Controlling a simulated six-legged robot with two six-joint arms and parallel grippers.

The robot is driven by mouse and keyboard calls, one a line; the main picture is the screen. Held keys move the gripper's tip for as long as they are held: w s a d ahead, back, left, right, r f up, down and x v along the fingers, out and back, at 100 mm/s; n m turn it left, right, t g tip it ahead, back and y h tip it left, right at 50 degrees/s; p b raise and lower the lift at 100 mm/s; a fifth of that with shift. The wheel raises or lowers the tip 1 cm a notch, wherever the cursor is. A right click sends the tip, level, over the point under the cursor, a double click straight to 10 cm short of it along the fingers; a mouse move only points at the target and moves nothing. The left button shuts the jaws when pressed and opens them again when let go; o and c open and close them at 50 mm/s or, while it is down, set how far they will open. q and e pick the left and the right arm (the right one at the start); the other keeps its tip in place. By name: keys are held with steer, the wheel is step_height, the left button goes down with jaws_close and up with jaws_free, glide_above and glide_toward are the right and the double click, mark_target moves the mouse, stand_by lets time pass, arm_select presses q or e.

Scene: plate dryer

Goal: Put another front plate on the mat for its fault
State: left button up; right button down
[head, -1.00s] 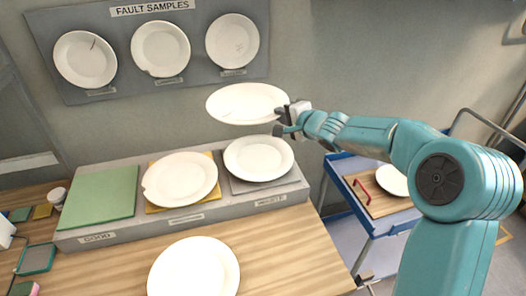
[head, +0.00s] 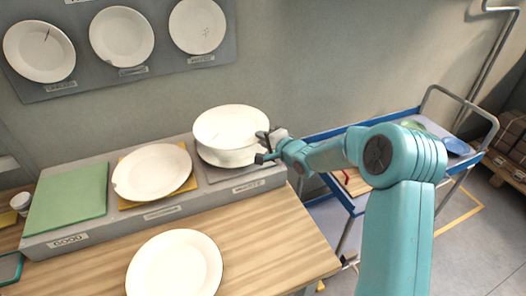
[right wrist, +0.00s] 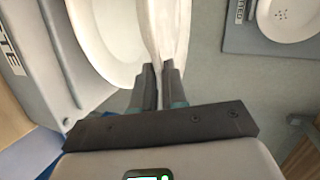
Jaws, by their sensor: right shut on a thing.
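My right gripper (head: 266,148) is shut on the rim of a white plate (head: 231,123). The wrist view shows this held plate (right wrist: 172,28) edge-on between the fingers (right wrist: 158,75). It is over another white plate (head: 228,157) on the grey mat (head: 222,174) at the right of the raised stand; I cannot tell if they touch. A plate with a nicked left rim (head: 152,172) lies on the yellow mat (head: 128,202). The green mat (head: 68,198) is bare. One more plate (head: 175,266) lies on the wooden table in front. My left gripper is out of view.
The sample board (head: 226,50) on the wall behind carries three plates: cracked (head: 40,50), chipped-looking (head: 121,38) and dotted (head: 197,26). A blue-edged cart (head: 395,122) stands to the right, behind my arm. The table right of the front plate (head: 270,240) is clear.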

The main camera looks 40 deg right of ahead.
mark_target(263, 151)
step_height(263, 151, down, 4)
steer(key=shift+r, duration=0.1)
steer(key=shift+w+d+f, duration=0.1)
steer(key=shift+f, duration=0.25)
steer(key=shift+f, duration=0.1)
steer(key=c, duration=1.4)
jaws_free()
steer(key=shift+f, duration=0.15)
steer(key=shift+c, duration=0.2)
